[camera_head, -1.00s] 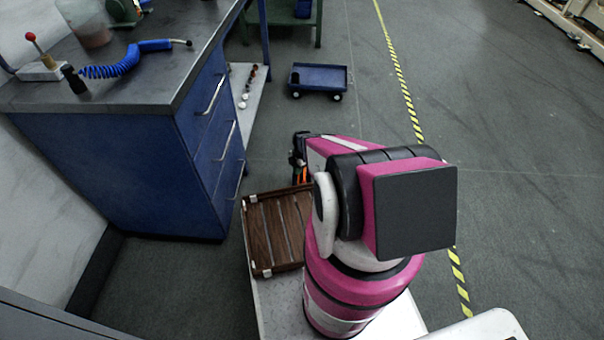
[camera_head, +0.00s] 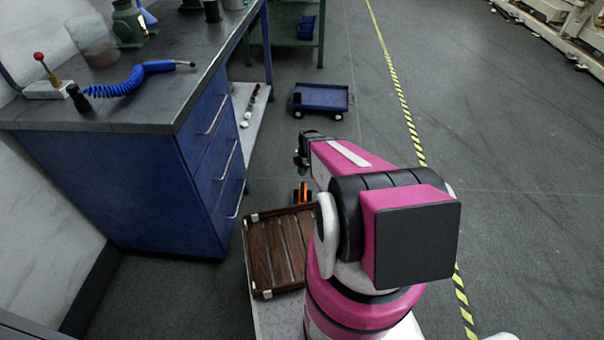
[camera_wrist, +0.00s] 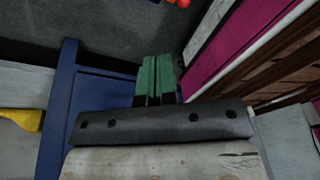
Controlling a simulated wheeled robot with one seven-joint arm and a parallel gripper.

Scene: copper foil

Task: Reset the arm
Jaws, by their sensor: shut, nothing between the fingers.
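My gripper shows in the wrist view (camera_wrist: 157,80) as two green fingers side by side, shut with nothing between them. In the head view my pink and black arm is folded low in front of me. The dark end of the arm points away, with only a small part of the gripper visible beyond it at the left. It is held apart from the workbench, over the area in front of the wooden slatted crate.
A blue drawer workbench (camera_head: 160,190) stands at left, bearing a coiled blue hose (camera_head: 130,82). The slatted crate (camera_head: 272,293) sits left of my arm, with an orange-and-black object (camera_head: 302,194) beyond it. A blue cart (camera_head: 320,97) stands farther off. Floor right of the arm is open.

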